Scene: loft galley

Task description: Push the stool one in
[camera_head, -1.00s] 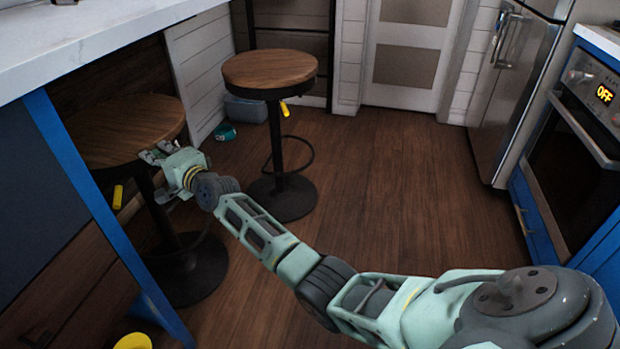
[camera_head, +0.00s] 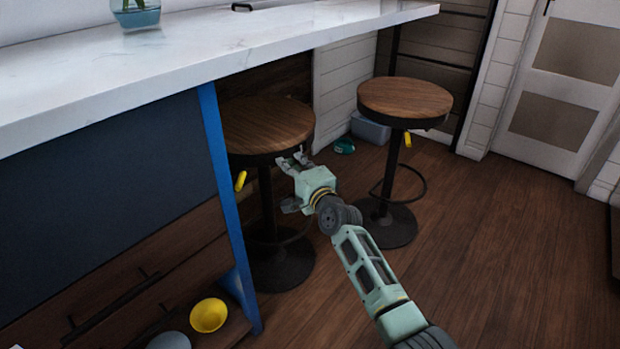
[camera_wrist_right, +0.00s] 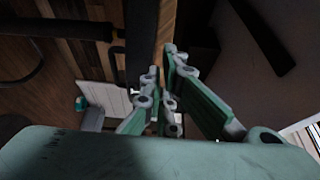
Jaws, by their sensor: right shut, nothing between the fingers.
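The nearer stool (camera_head: 268,122) has a round brown wooden seat with a dark rim, a yellow lever and a dark round base. It stands upright, with its seat partly under the white counter (camera_head: 230,50). My right gripper (camera_head: 293,161) is at the front right edge of its seat, seemingly against the rim; exact contact is hard to tell. In the right wrist view the fingers (camera_wrist_right: 165,78) are shut and hold nothing. A second, similar stool (camera_head: 404,97) stands upright farther back to the right. My left gripper is out of view.
A blue counter leg (camera_head: 228,200) stands just left of the nearer stool. A yellow bowl (camera_head: 208,315) and a grey bowl (camera_head: 169,341) are on a low shelf. A bluish bin (camera_head: 371,129) is behind the second stool. The wooden floor (camera_head: 520,240) at right is clear.

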